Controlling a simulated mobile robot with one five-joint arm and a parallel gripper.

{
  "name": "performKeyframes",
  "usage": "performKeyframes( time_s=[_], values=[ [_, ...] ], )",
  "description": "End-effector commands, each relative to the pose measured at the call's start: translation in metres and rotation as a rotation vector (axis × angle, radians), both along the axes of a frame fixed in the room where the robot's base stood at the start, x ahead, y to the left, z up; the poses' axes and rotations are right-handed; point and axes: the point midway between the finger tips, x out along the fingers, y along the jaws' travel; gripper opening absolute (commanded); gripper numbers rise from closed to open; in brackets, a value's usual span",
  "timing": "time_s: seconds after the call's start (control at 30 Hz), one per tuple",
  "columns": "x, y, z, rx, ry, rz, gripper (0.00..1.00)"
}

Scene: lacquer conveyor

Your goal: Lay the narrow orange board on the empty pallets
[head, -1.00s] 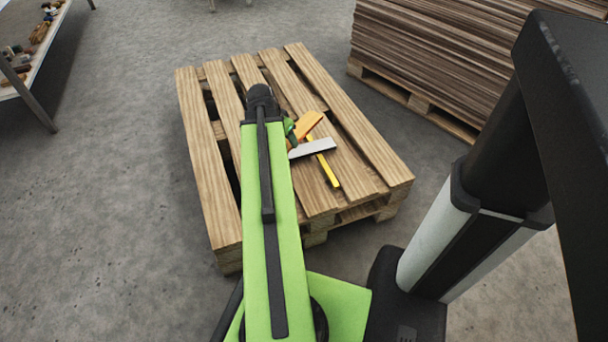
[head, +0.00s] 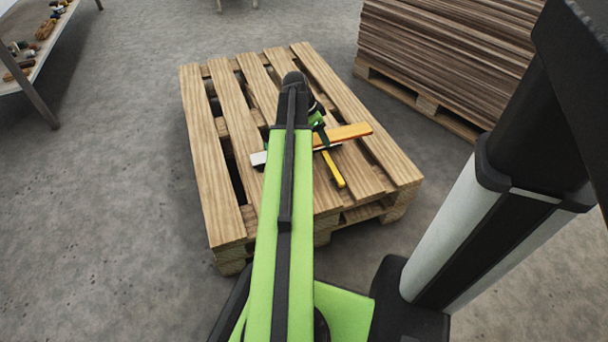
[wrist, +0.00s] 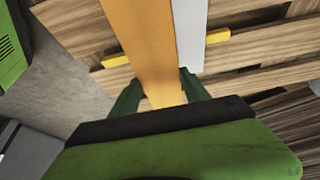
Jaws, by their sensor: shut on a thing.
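The narrow orange board (head: 345,134) is over the wooden pallet stack (head: 222,200), pointing right from my gripper (head: 318,122) in the head view. In the wrist view the orange board (wrist: 152,45) runs between the two green fingers of my gripper (wrist: 160,95), which is shut on it. It passes over a yellow bar (wrist: 115,61). Whether the orange board hangs just above the pallets or touches what lies there, I cannot tell. My arm hides part of the pallet.
A white board (head: 259,158) and the yellow bar (head: 334,170) lie on the pallet, crossing near the orange board. A tall stack of brown sheets (head: 450,55) stands on a pallet at the back right. A table with small items (head: 40,65) stands at the far left.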

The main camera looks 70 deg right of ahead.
Motion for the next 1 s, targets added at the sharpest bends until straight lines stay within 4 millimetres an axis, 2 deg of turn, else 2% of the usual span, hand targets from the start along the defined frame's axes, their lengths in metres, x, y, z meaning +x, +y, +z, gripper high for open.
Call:
performKeyframes(
  time_s=[0.03, 0.1, 0.2, 0.33, 0.57, 0.83, 1.0],
  values=[
    [0.005, 0.017, -0.019, 0.0, 0.0, 0.004, 0.04],
    [0.013, 0.035, -0.03, 0.0, 0.0, 0.004, 0.04],
    [0.023, 0.057, -0.044, 0.0, 0.0, 0.004, 0.04],
    [0.033, 0.075, -0.054, 0.0, 0.0, 0.003, 0.04],
    [0.036, 0.08, -0.055, 0.001, 0.0, 0.002, 0.04],
    [0.036, 0.08, -0.097, 0.001, 0.0, 0.002, 0.04],
    [0.036, 0.08, -0.094, 0.001, 0.0, 0.002, 0.04]
  ],
)
